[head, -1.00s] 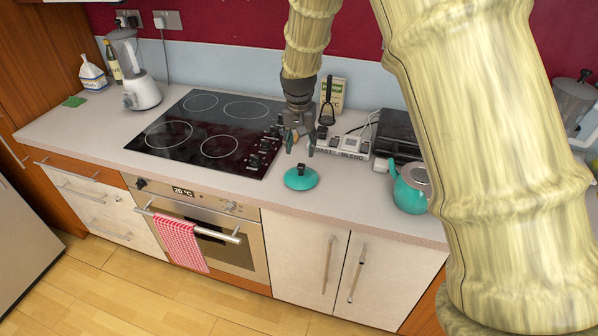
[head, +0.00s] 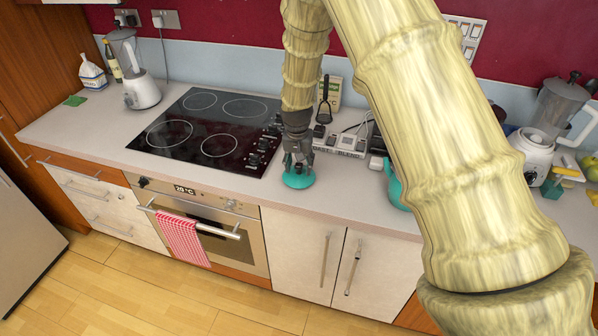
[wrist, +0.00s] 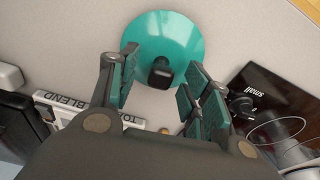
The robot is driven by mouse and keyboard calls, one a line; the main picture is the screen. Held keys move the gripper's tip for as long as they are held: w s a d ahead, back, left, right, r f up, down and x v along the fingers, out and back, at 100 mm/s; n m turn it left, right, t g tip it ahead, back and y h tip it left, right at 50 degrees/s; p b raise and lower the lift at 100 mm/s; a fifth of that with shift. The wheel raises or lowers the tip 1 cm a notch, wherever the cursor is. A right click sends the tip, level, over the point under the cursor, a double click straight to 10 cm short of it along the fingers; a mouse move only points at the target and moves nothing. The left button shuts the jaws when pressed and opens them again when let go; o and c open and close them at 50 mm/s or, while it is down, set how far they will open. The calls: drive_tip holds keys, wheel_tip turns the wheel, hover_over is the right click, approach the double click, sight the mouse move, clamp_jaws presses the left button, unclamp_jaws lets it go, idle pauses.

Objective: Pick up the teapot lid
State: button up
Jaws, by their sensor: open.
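The teal teapot lid (head: 298,181) lies on the counter just right of the hob, its black knob up. In the wrist view the lid (wrist: 185,35) shows as a teal disc, with its dark knob (wrist: 161,72) between the fingers. My gripper (head: 298,166) is directly over the lid, pointing down. In the wrist view my gripper (wrist: 160,82) is open, its pads on both sides of the knob with gaps left. The teal teapot (head: 395,188) stands to the right, mostly hidden behind my arm.
The black hob (head: 205,130) with its knobs is left of the lid. Behind the lid are a TOAST & BLEND sign (head: 345,152) and a black spatula (head: 324,105). A blender (head: 545,135) stands far right. The counter's front edge is close to the lid.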

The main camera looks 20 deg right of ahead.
drive_tip(key=shift+f, duration=0.4)
drive_tip(key=shift+w, duration=0.1)
clamp_jaws()
drive_tip(key=shift+r, duration=0.1)
